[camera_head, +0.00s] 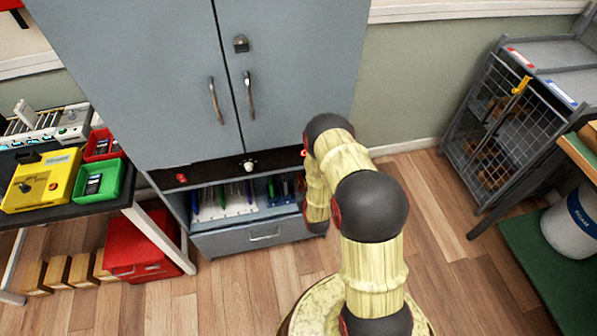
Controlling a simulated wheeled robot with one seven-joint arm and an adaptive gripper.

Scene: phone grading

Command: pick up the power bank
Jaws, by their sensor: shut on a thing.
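My arm reaches up from the bottom of the head view and bends down in front of the right end of the grey cabinet's open shelf. My gripper does not show; the arm's own links and the cabinet hide that area. I cannot make out a power bank. Small items stand in the open shelf (216,218), with upright coloured pieces and bluish ones at its right end, too small to name.
The tall grey cabinet (170,90) has its doors shut. A table at left carries a yellow device (52,172), a green bin (112,192) and a red bin (94,152). A red box (128,240) is below. A wire cage (505,110) stands right. Wooden floor (440,240) is clear between.

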